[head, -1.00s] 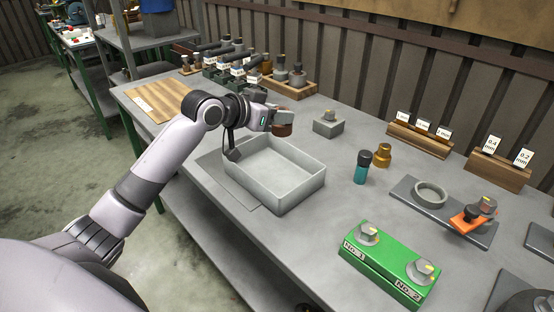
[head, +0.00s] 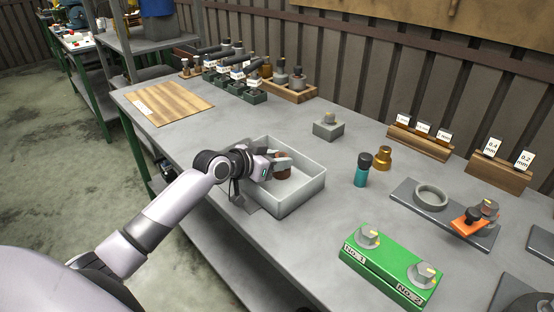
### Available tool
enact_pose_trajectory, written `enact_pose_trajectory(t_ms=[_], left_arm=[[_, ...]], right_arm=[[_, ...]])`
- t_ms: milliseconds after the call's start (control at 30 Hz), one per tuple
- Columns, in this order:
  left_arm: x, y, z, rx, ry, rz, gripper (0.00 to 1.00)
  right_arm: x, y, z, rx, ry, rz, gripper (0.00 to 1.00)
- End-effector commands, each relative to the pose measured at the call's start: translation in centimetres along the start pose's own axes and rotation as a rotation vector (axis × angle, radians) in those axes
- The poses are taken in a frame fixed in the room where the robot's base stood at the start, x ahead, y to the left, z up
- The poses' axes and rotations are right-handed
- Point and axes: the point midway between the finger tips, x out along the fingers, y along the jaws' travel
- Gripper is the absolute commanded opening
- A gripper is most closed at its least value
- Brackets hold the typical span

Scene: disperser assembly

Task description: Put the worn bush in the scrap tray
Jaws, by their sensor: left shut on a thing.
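The worn bush (head: 283,172) is a small dark brown piece, seen in the head view between the jaws of my left gripper (head: 281,167). The left gripper is shut on it. Gripper and bush are over the inside of the scrap tray (head: 305,190), a light grey open box on the bench. The bush appears low, within the tray's walls; whether it touches the tray floor cannot be told. The gripper and wrist hide part of the tray's left side. My right gripper is not in view.
A green block (head: 388,268) with two knobs stands at the front right. A teal bottle (head: 362,170) and a brass piece (head: 383,158) stand right of the tray. A grey block (head: 328,130) is behind it. A wooden board (head: 170,102) lies at the back left.

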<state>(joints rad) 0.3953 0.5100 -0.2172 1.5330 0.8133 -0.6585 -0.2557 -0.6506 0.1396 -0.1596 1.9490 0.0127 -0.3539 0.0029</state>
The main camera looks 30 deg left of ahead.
Motion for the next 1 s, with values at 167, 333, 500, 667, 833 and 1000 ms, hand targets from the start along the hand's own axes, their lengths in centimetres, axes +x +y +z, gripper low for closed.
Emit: enact_pose_trajectory(t_ms=[167,333,500,667,833,1000], left_arm=[[0.0,0.0,0.1,0.0,0.0,0.0,0.55],[0.0,0.0,0.1,0.0,0.0,0.0,0.61],[0.0,0.0,-0.1,0.0,0.0,0.0,0.61],[-1.0,-0.1,0.0,0.0,0.0,-0.001,0.61],[-3.4,0.0,0.0,0.004,-0.002,0.0,0.61],[-6.4,0.0,0.0,0.004,-0.001,0.0,0.61]], right_arm=[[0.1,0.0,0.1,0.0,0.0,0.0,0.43],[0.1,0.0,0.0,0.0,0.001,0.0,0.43],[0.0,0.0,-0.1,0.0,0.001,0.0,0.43],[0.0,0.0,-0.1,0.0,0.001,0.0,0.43],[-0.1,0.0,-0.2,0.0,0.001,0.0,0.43],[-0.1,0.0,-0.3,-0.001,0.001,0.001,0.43]])
